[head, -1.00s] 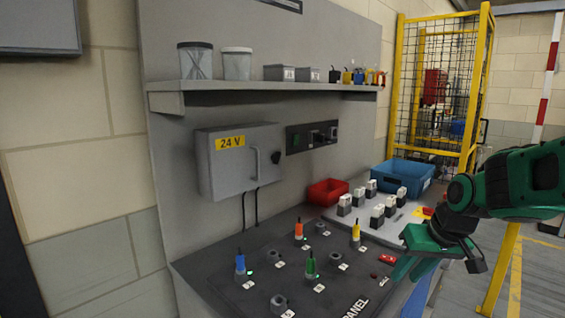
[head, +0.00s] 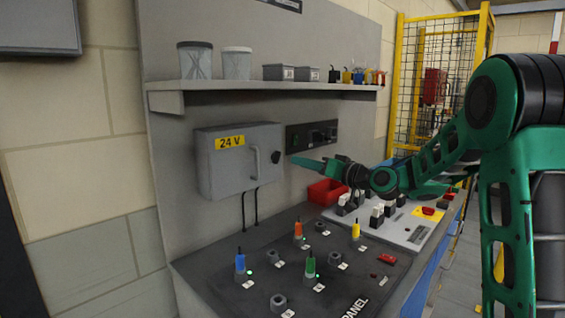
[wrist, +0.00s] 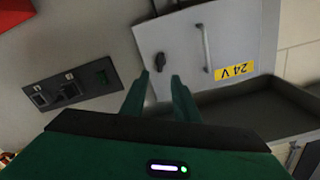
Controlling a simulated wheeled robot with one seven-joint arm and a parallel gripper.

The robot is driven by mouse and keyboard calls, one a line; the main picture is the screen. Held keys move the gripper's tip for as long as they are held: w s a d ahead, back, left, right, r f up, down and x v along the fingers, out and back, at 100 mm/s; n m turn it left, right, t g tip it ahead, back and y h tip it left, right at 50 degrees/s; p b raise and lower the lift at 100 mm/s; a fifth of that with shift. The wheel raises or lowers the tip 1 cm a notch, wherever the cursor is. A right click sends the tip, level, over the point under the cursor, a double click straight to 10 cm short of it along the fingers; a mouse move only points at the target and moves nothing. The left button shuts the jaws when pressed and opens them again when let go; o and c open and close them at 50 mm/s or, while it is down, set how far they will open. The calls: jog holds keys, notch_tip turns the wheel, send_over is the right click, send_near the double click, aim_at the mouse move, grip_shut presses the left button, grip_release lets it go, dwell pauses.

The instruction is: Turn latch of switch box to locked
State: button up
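The switch box (head: 215,175) is a grey wall box with a yellow "24 V" label and a bar handle; its door is shut. Its latch (head: 276,157) is a small black knob at the right edge of the door. In the wrist view the box (wrist: 185,35) appears upside down, and the latch (wrist: 159,62) lies just beyond my fingertips, its long side roughly upright in the picture. My gripper (head: 296,161) is right of the latch in the head view. In the wrist view my gripper (wrist: 161,76) is open and empty, its fingers either side of the latch's line, apparently not touching it.
A dark switch plate (head: 312,135) is on the wall right of the box. A shelf (head: 260,97) with jars and small boxes runs above. Below are a red bin (head: 326,190) and a panel (head: 225,288) with coloured plugs. Two cables hang under the box.

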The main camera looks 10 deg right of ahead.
aim_at(279, 157)
jog(key=x, duration=0.9)
jog(key=shift+a, duration=0.1)
grip_shut()
